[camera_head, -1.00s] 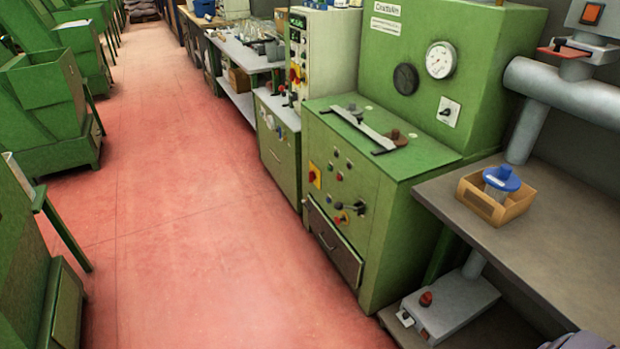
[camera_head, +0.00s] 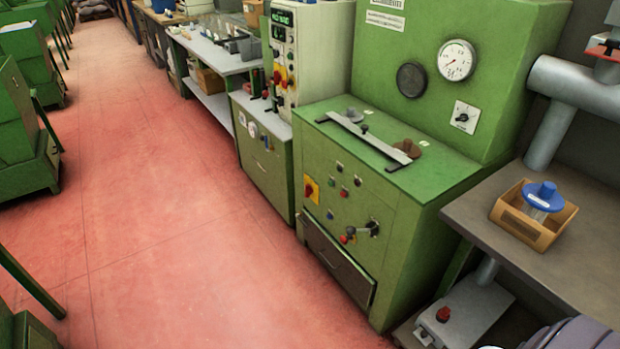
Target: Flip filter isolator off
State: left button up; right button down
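I cannot tell for sure which control is the filter isolator. A black rotary switch on a white plate (camera_head: 464,117) is on the tall green cabinet (camera_head: 510,60), below a round gauge. A red and yellow rotary switch (camera_head: 311,188) is on the front of the lower green machine (camera_head: 400,230). Farther back, a pale control cabinet (camera_head: 322,50) carries red and yellow controls (camera_head: 284,78). The switch positions are too small to read.
Open red floor (camera_head: 170,230) lies left of the machines. Green machines (camera_head: 25,140) line the left side. A grey bench (camera_head: 590,225) at right holds a wooden box (camera_head: 534,236) with a blue-lidded jar (camera_head: 543,196). A grey pipe (camera_head: 575,85) stands behind it.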

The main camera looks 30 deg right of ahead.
aim_at(309, 190)
jog(key=i+j+z, duration=0.15)
jog(key=i, duration=0.4)
jog(key=i+j+z, duration=0.2)
jog(key=i+j, duration=0.2)
jog(key=i, duration=0.15)
jog(key=i+j+z, duration=0.15)
jog(key=i+j, duration=0.25)
jog(key=i, duration=0.1)
